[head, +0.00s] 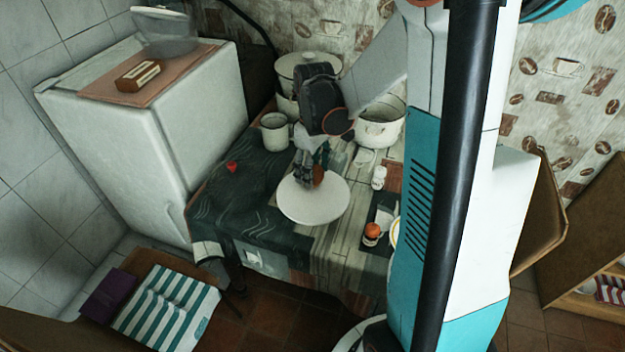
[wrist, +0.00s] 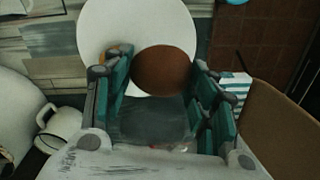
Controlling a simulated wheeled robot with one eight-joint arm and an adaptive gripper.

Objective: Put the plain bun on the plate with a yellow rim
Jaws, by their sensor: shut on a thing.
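My gripper (head: 308,168) is shut on a brown bun (head: 318,175) over the left part of a plain white round plate (head: 318,208). In the wrist view the bun (wrist: 165,70) sits between the two fingers, with the white plate (wrist: 135,22) behind it. I cannot tell whether the bun touches the plate. A plate with a yellow rim (head: 394,234) shows only as a sliver at the right of the table; my arm hides the rest.
An orange thing in a small holder (head: 372,232) stands on a dark mat beside the yellow-rimmed plate. A white shaker (head: 379,178) stands nearby. A mug (head: 275,132) and pots (head: 380,128) fill the back. The table's front left is mostly clear.

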